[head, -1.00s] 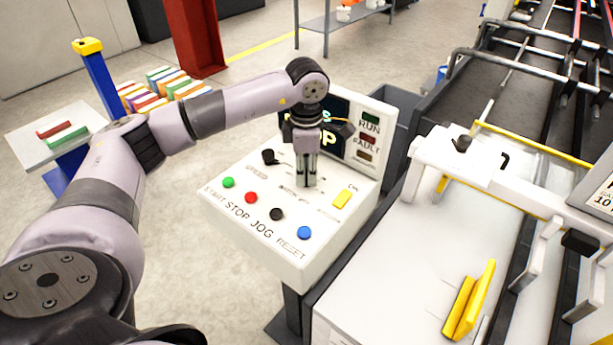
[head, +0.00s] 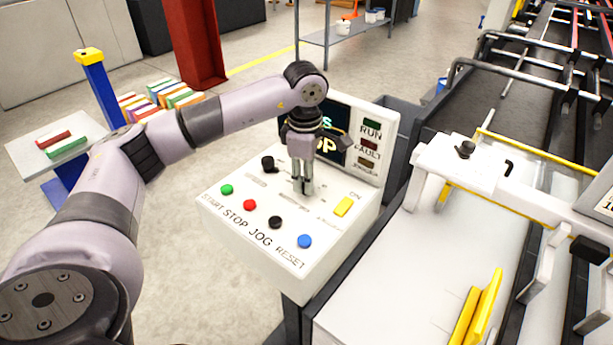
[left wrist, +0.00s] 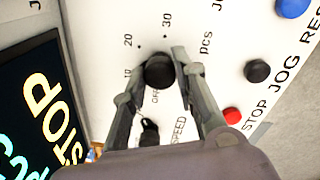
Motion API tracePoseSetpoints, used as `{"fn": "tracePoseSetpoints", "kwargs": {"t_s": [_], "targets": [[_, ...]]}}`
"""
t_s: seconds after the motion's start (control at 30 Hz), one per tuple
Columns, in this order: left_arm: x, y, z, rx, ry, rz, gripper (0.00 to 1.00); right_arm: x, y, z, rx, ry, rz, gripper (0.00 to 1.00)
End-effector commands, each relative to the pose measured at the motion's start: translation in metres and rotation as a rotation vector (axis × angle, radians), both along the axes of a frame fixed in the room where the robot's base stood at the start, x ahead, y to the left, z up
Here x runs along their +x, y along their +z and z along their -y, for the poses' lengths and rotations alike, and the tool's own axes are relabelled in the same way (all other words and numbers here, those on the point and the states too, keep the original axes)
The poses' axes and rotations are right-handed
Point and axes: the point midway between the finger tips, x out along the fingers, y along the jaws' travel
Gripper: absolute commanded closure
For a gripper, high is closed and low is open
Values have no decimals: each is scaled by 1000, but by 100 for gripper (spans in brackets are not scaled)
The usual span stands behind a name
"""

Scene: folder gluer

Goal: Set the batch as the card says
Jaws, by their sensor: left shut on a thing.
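My left gripper (head: 303,188) points down at the white control panel (head: 245,240). In the left wrist view its fingers (left wrist: 160,72) are shut on a black round knob (left wrist: 159,69). OFF, 10, 20 and 30 pcs are printed around this knob; its pointer direction cannot be told. In the head view the fingers hide the knob. The panel's screen (head: 334,139) is partly covered by my gripper; it shows STOP and part of pcs in the left wrist view (left wrist: 45,110). My right gripper is not in view.
The SPEED knob (head: 268,164) is beside my fingers. The folder gluer's white table (head: 410,290) stands to the right.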

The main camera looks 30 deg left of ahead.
Motion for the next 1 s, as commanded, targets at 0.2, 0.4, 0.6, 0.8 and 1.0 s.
{"fn": "tracePoseSetpoints", "kwargs": {"t_s": [0.2, 0.4, 0.6, 0.8, 1.0], "targets": [[1, 1, -1, 1, 3, 3, 67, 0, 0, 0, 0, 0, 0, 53], [0, 1, 0, 0, 2, 2, 54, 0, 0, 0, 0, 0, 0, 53], [0, 0, 0, 0, 2, 1, 53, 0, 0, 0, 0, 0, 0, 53], [1, 8, 0, 0, 2, 2, 53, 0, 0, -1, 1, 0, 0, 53], [0, 43, 1, -1, 2, 5, 53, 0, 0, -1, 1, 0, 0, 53]]}}
